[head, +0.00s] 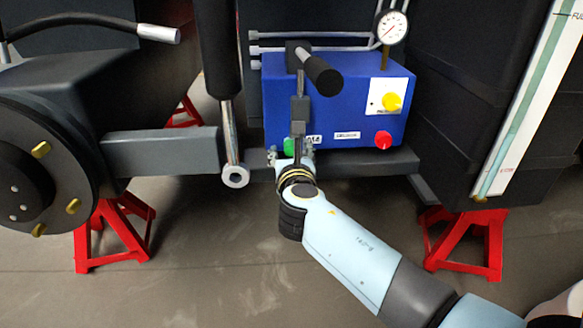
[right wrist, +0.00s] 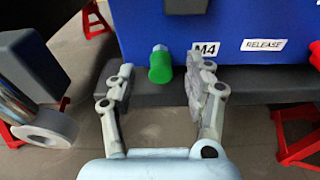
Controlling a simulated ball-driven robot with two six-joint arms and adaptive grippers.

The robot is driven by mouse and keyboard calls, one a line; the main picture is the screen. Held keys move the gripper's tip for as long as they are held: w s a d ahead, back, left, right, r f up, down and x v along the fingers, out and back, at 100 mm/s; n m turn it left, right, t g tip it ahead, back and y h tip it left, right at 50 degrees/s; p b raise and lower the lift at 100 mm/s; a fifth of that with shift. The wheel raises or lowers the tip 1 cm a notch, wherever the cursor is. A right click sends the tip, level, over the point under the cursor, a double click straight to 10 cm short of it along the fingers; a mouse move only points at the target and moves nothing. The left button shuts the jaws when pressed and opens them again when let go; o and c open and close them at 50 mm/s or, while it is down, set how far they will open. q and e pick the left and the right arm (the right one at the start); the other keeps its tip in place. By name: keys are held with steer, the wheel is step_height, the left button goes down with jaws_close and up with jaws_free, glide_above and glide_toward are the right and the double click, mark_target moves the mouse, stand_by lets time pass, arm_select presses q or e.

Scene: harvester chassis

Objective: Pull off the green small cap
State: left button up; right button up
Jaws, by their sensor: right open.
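The green small cap (right wrist: 160,68) sits at the lower front of the blue box, left of the M4 label (right wrist: 204,75), in the right wrist view. A silver piece shows at its top. In the head view the green cap (head: 289,146) is partly hidden by my right arm. My right gripper (right wrist: 160,85) is open, with one finger on each side of the cap's line and the cap between and slightly beyond the fingertips. I see no contact with the cap. My left gripper is not in view.
The blue box (head: 340,85) carries a yellow knob (head: 391,102), a red knob (head: 383,140), a gauge (head: 392,27) and a black-handled lever (head: 322,75). A cylinder rod with a ring end (head: 236,177) hangs to the left. Red stands (head: 470,240) are below.

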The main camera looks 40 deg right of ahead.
mark_target(290, 150)
steer(key=shift+b+x, duration=0.35)
steer(key=shift+x, duration=1.4)
jaws_close()
steer(key=c, duration=0.7)
jaws_free()
jaws_close()
steer(key=shift+s+a, duration=0.1)
steer(key=shift+s, duration=0.1)
steer(key=shift+f+p+v, duration=0.15)
steer(key=shift+p+v, duration=0.05)
steer(key=shift+v, duration=0.65)
steer(key=shift+f+p+v, duration=0.1)
steer(key=shift+p+v, duration=0.05)
steer(key=shift+v, duration=0.7)
